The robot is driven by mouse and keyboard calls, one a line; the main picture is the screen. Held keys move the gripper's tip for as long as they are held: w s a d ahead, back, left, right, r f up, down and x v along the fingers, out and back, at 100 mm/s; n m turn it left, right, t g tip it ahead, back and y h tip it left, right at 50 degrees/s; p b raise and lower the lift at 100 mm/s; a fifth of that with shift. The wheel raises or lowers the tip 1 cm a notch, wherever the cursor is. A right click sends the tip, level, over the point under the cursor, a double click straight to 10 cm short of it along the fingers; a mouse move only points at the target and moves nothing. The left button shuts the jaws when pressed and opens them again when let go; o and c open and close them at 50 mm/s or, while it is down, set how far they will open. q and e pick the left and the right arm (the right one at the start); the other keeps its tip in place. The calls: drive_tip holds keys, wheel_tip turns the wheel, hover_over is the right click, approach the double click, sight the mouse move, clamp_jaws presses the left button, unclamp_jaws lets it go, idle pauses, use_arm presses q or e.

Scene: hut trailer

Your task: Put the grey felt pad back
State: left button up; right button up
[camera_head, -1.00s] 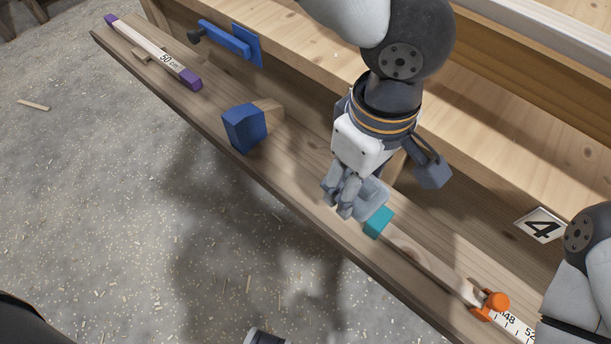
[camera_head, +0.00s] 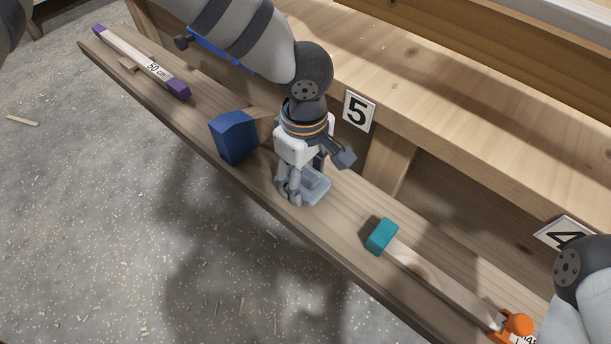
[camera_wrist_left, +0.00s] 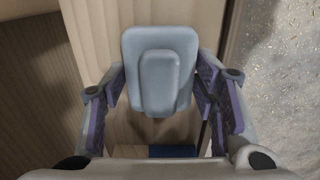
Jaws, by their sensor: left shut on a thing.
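The grey felt pad (camera_head: 315,188), a flat blue-grey block with a raised grip, is at my left gripper's fingertips, low over the wooden shelf (camera_head: 350,230). My left gripper (camera_head: 294,190) is shut on it. In the left wrist view the pad (camera_wrist_left: 159,50) shows its raised grip side, with the gripper's purple-lined fingers (camera_wrist_left: 160,92) at either side. I cannot tell whether the pad touches the shelf. My right gripper is out of view; only part of my right arm shows at the lower right.
A dark blue block (camera_head: 233,136) stands just left of my left gripper. A teal-ended wooden bar (camera_head: 382,236) with an orange clamp (camera_head: 514,326) lies to the right. A purple-ended 50 cm bar (camera_head: 140,62) lies far left. Number plates 5 (camera_head: 358,111) and 4 (camera_head: 567,236) mark the bench.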

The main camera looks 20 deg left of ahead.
sight(305, 172)
use_arm(q)
drive_tip(key=shift+f, duration=0.15)
drive_tip(key=shift+f, duration=0.1)
drive_tip(key=o, duration=1.1)
drive_tip(key=shift+o, duration=0.2)
wheel_tip(305, 172, up, 12)
drive_tip(key=p, duration=0.3)
